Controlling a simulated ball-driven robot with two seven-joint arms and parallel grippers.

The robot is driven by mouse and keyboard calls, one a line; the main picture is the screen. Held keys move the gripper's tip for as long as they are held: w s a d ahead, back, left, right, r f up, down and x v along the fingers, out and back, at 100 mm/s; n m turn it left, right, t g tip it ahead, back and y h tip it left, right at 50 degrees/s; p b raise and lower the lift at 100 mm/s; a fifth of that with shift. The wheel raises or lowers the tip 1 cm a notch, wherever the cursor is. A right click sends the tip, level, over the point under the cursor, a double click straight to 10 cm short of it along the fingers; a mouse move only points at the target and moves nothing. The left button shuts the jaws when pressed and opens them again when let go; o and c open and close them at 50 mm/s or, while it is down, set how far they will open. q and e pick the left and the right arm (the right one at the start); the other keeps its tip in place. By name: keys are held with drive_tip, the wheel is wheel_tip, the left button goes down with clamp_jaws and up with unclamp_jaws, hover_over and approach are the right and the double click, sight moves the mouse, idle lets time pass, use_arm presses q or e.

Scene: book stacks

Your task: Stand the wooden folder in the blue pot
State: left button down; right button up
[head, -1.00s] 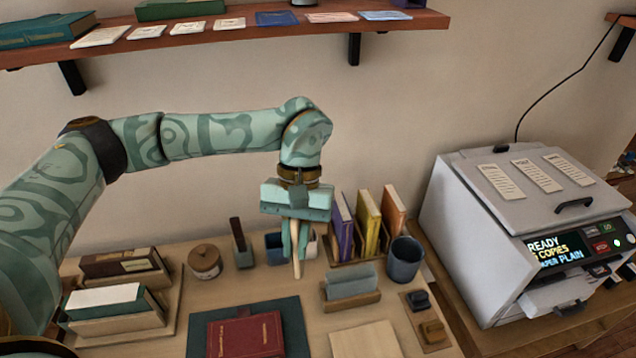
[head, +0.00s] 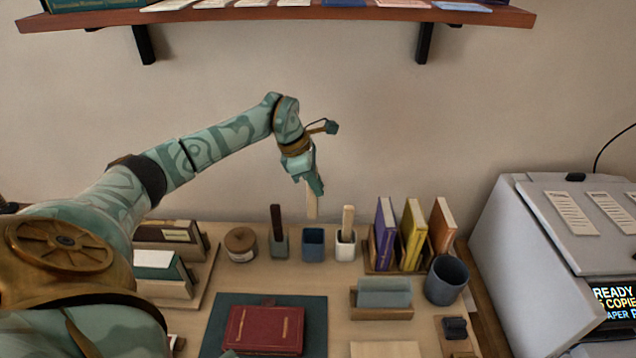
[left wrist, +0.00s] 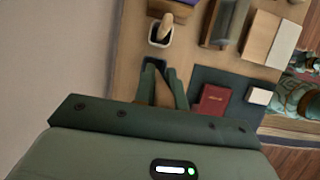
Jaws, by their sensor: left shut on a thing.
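My left gripper (head: 314,185) points down and is shut on the wooden folder (head: 312,207), a narrow pale wooden piece. It holds the folder nearly upright in the air, its lower end just above or behind the blue pot (head: 313,243) in the head view. The pot is small, square, dark blue and open at the top, and looks empty. In the left wrist view the folder (left wrist: 163,95) shows between the two green fingers, and the pot (left wrist: 154,62) is partly hidden beyond them.
Left of the blue pot stands a grey-green pot (head: 280,246) with a dark stick; right stands a white pot (head: 346,250) with a pale wooden piece. A book rack (head: 383,265), round dark cup (head: 446,280) and lidded jar (head: 240,244) are nearby. A red book (head: 264,330) lies in front.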

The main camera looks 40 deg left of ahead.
use_arm(q)
drive_tip(key=b, duration=0.4)
hover_over(316, 217)
drive_tip(key=f, duration=0.5)
drive_tip(key=shift+w+a+f, duration=0.15)
drive_tip(key=shift+w+f, duration=0.1)
drive_tip(key=shift+f+b, duration=1.35)
drive_tip(key=shift+f, duration=1.65)
drive_tip(key=c, duration=1.4)
unclamp_jaws()
drive_tip(key=shift+o, duration=0.2)
drive_tip(key=p+v, duration=0.3)
drive_tip(key=v, duration=1.3)
drive_tip(key=shift+r, duration=0.1)
